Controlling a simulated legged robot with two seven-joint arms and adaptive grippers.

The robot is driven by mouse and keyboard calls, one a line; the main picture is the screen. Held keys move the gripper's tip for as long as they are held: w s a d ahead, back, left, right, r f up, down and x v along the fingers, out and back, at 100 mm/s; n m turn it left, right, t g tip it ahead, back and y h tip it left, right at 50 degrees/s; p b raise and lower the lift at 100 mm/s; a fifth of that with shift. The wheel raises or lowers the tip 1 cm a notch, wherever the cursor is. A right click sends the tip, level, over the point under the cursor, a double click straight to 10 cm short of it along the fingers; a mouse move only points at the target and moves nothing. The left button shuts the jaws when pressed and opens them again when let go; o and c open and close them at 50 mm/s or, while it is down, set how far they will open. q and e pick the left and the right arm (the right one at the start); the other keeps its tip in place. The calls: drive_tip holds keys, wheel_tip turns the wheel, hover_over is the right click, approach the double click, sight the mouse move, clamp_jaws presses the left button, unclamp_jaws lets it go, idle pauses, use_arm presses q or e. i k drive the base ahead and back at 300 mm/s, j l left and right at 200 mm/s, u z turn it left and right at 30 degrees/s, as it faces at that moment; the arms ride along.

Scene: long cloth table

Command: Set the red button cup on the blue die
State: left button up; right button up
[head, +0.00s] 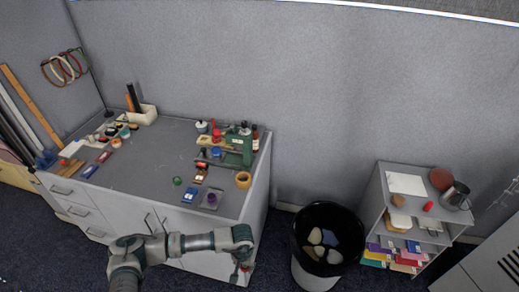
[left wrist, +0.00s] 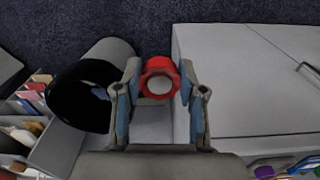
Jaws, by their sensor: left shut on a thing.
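My left gripper (head: 240,274) hangs in front of the cloth table's front right corner, below the level of its top. In the left wrist view, my left gripper (left wrist: 158,88) is shut on the red button cup (left wrist: 160,66), which shows as a red ring with a pale middle between the fingers. In the head view only a small bit of red (head: 245,268) shows at the fingertips. A small blue block (head: 216,152), possibly the blue die, is by the green machine on the table; it is too small to be sure. My right gripper is not in view.
The grey table (head: 150,175) holds a green machine (head: 237,150), a tape roll (head: 243,180), a purple spool (head: 211,198) and small boxes near its right end. Its middle is mostly clear. A black bin (head: 297,240) and a shelf (head: 365,215) stand to the right.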

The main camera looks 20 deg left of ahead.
sight(216, 150)
drive_tip(key=j+z, duration=0.1)
drive_tip(key=z, duration=0.35)
drive_tip(key=j+z, duration=0.15)
drive_tip(key=z, duration=0.35)
drive_tip(key=j+z, duration=0.1)
drive_tip(key=z, duration=0.35)
drive_tip(key=k+z, duration=0.1)
drive_tip(key=z, duration=0.35)
drive_tip(key=k+j, duration=0.75)
drive_tip(key=j, duration=0.15)
drive_tip(key=k+j+z, duration=0.1)
drive_tip(key=k+j, duration=0.6)
drive_tip(key=j, duration=0.15)
